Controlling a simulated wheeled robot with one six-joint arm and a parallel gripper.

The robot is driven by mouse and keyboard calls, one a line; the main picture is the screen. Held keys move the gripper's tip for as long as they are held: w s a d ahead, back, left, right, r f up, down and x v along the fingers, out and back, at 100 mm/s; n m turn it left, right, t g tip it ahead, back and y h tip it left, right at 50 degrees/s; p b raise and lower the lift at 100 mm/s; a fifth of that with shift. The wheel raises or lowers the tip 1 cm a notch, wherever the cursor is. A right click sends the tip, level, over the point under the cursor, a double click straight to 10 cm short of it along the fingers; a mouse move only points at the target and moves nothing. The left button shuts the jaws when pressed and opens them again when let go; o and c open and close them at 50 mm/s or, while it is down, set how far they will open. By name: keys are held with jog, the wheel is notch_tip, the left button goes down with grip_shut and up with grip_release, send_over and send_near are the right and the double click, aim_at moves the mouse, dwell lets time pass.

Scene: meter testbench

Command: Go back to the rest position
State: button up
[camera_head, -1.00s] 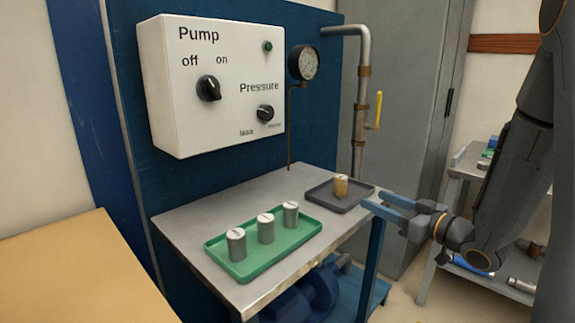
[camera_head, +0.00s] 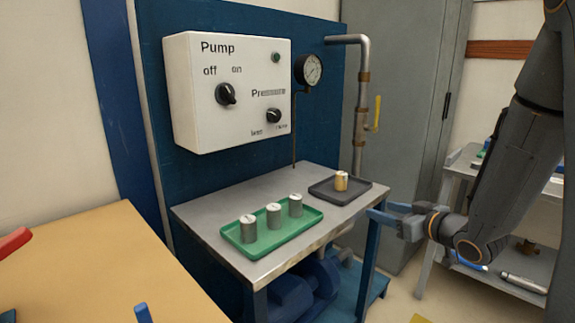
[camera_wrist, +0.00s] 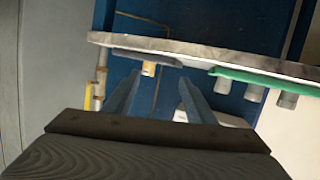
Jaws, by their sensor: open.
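My gripper (camera_head: 388,216) is in the head view, at the right front corner of the metal testbench (camera_head: 215,215). Its two blue fingers are apart, with nothing seen between them. In the wrist view my gripper (camera_wrist: 158,95) also shows open, with the bench edge beyond the fingertips. My dark arm comes down along the right side of the head view.
A green tray (camera_head: 236,240) holds three grey cylinders (camera_head: 273,216). A dark tray (camera_head: 325,192) holds one brass-coloured cylinder (camera_head: 341,181). The pump panel (camera_head: 190,120), gauge (camera_head: 308,69) and yellow-handled pipe (camera_head: 361,110) stand behind. A tan table (camera_head: 110,270) is at left.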

jog(key=s+a+m+g+h+p, duration=0.1)
jog(key=s+a+g+h+p, duration=0.1)
jog(key=s, duration=0.8)
jog(key=s+a+r+m+g+h+p, duration=0.1)
jog(key=s+a+m+g+h+p, duration=0.1)
jog(key=s+g+p, duration=0.2)
jog(key=s+a+r+m+g+h+p, duration=0.1)
jog(key=s+g, duration=0.6)
jog(key=s, duration=0.9)
jog(key=shift+s+a+r+m+g+h+p, duration=0.15)
jog(key=shift+a+r+m+g+h+p, duration=0.15)
jog(key=shift+a+m+h+p, duration=0.55)
jog(key=shift+a+y+p, duration=0.2)
jog(key=shift+y+p, duration=0.1)
jog(key=shift+y, duration=0.05)
